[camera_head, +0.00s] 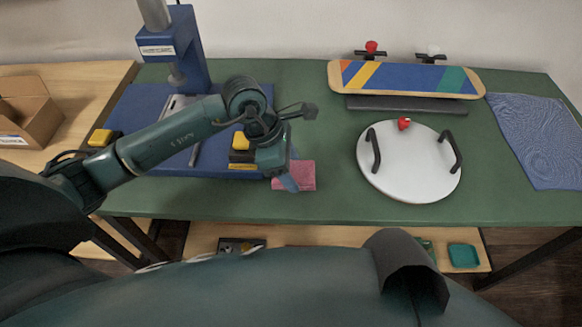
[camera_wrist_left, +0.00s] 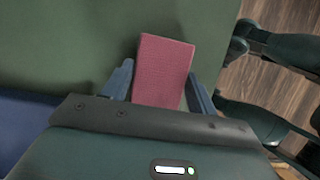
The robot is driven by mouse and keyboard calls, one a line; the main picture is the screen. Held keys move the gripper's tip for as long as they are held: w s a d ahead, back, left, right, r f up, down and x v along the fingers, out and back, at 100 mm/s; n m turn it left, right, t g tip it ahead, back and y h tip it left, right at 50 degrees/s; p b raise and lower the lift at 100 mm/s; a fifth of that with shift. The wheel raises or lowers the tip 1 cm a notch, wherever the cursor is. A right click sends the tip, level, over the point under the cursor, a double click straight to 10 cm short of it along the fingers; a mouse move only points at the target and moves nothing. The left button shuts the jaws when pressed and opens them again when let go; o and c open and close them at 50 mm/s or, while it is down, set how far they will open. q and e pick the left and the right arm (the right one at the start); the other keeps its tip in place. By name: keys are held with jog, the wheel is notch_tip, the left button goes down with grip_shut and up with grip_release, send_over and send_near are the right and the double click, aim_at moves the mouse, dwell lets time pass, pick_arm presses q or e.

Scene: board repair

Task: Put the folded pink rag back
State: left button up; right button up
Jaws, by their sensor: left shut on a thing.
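The folded pink rag (camera_head: 303,175) is at the green table's front edge, just right of the blue press base. In the left wrist view the rag (camera_wrist_left: 163,68) is a flat rectangle lying between the two blue fingers. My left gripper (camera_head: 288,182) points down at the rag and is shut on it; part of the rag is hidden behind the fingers. The fingers also show in the left wrist view (camera_wrist_left: 158,88) on either side of the rag. I cannot tell whether the rag touches the table. My right gripper is not in view.
The blue press (camera_head: 180,45) stands on its blue base, with yellow-and-black blocks (camera_head: 241,143). A white round plate (camera_head: 408,185) with black handles, a striped skateboard deck (camera_head: 405,78) and a blue cloth (camera_head: 540,140) are to the right. Green tabletop (camera_head: 330,140) between rag and plate is clear.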

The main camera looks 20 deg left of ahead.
pick_arm(q)
jog(key=shift+f, duration=0.3)
jog(key=shift+f, duration=0.1)
jog(key=o, duration=0.9)
jog(key=shift+o, duration=0.2)
jog(key=v, duration=1.2)
